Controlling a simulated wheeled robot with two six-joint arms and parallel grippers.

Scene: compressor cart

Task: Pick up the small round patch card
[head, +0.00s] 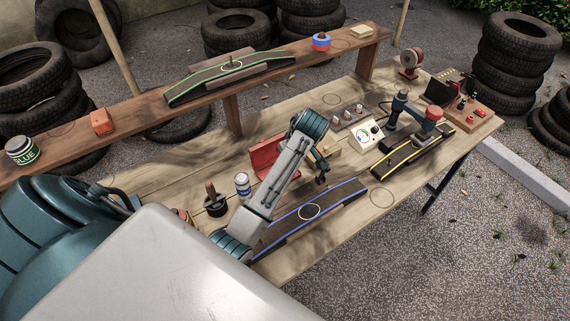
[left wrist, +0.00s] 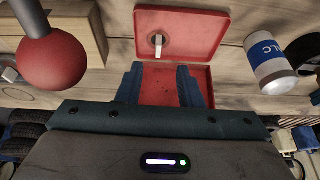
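I cannot make out a small round patch card for certain in either view. An open red tin (head: 266,156) stands on the workbench, partly hidden behind my left arm; it also shows in the left wrist view (left wrist: 161,75). A small pale piece (left wrist: 157,42) with a dark mark lies against its red upper panel; I cannot tell what it is. My left gripper (head: 322,180) points down over the bench, to the right of the tin in the head view. In the left wrist view its two fingers (left wrist: 159,88) are apart with nothing visible between them. My right gripper is not in view.
A blue-and-white can (head: 242,185) stands left of the tin. A wooden block (head: 330,146), a white meter (head: 366,134) and a blue-edged strip (head: 310,212) are near the arm. A red ball (left wrist: 50,64) is close in the wrist view. A raised shelf (head: 150,104) runs behind.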

